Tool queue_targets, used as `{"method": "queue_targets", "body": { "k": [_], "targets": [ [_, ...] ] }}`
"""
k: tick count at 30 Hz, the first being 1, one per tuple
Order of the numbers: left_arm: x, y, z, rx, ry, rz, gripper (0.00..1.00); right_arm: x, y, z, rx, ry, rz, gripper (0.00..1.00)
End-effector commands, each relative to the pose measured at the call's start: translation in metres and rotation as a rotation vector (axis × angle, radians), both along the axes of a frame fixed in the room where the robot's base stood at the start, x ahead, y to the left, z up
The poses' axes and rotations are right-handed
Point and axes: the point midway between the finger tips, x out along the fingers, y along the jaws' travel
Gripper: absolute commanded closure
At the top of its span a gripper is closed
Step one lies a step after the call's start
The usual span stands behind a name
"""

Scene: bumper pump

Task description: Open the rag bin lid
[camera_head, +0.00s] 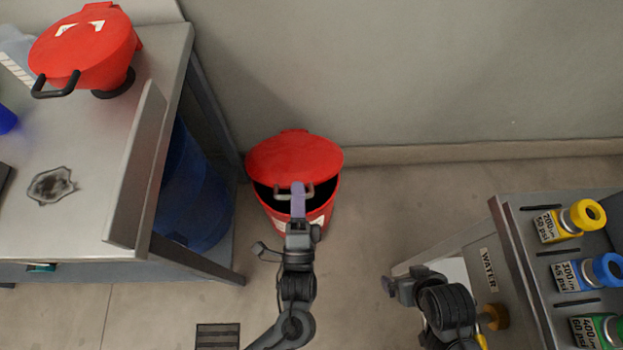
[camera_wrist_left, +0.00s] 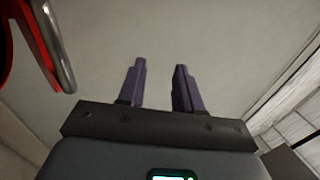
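The red rag bin (camera_head: 323,208) stands on the floor by the wall. Its red lid (camera_head: 295,158) is tilted partly up, with a dark gap at the front. A metal handle (camera_head: 308,190) is on the lid's front edge. My left gripper (camera_head: 298,196) is at this handle in the head view. In the left wrist view its purple fingers (camera_wrist_left: 160,85) are apart with nothing between them. The handle (camera_wrist_left: 58,45) and red lid edge (camera_wrist_left: 33,35) lie to their left. My right gripper (camera_head: 389,286) is away from the bin, its fingers barely visible.
A metal table (camera_head: 95,180) at left bears another red lidded container (camera_head: 88,50). A blue drum (camera_head: 195,195) stands under it, close to the bin. At right is a panel with yellow, blue and green fittings (camera_head: 582,217). The floor between is mostly clear.

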Motion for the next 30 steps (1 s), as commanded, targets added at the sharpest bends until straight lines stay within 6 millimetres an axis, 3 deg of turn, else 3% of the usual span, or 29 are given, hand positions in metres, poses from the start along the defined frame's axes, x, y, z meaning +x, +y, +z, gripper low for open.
{"method": "queue_targets", "body": {
  "k": [1, 6, 14, 20, 30],
  "targets": [
    [-0.014, 0.004, -0.022, -0.022, 0.051, 0.02, 0.66, 0.0, 0.001, -0.007, 0.002, 0.0, 0.0, 0.0],
    [-0.047, 0.008, -0.066, -0.051, 0.169, 0.046, 0.66, -0.001, 0.002, -0.014, 0.006, 0.003, -0.003, 0.0],
    [-0.07, 0.006, -0.096, -0.058, 0.249, 0.05, 0.66, -0.003, 0.002, -0.021, 0.008, 0.009, -0.004, 0.0],
    [-0.052, 0.009, -0.098, -0.058, 0.25, 0.049, 0.66, -0.003, 0.002, -0.033, 0.008, 0.007, -0.005, 0.0],
    [0.002, 0.014, -0.093, -0.059, 0.249, 0.048, 0.66, -0.002, 0.001, -0.063, 0.003, 0.004, -0.001, 0.0]
  ]
}}
